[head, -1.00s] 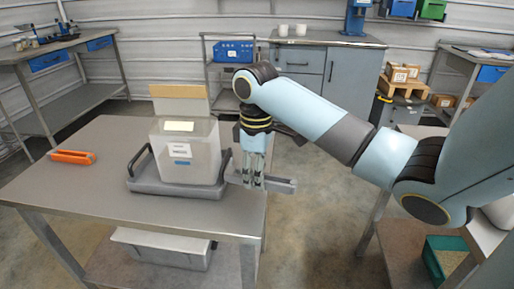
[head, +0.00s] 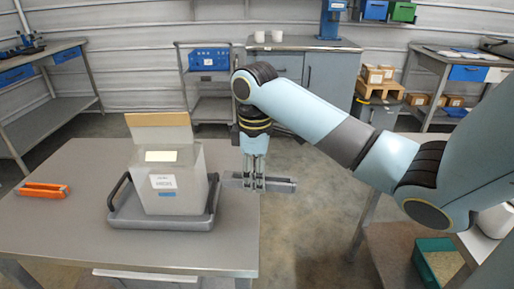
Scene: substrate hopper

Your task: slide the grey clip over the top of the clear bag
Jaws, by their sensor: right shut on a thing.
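The clear bag (head: 172,186) stands upright, boxy and translucent, with white labels on its front. A tan flap (head: 158,127) rises at its top. It rests in a dark grey tray (head: 160,222) with black handles on the table. My right gripper (head: 255,182) points down, shut on the grey clip (head: 281,186), a long bar held level. The clip is right of the bag, near the table's right edge, apart from the bag and below its top. My left gripper is not in view.
An orange tool or clip (head: 43,190) lies on the left of the table (head: 90,235). Bare tabletop lies between it and the tray. A bench with two white cups (head: 268,37) and a trolley with a blue bin (head: 208,59) stand behind.

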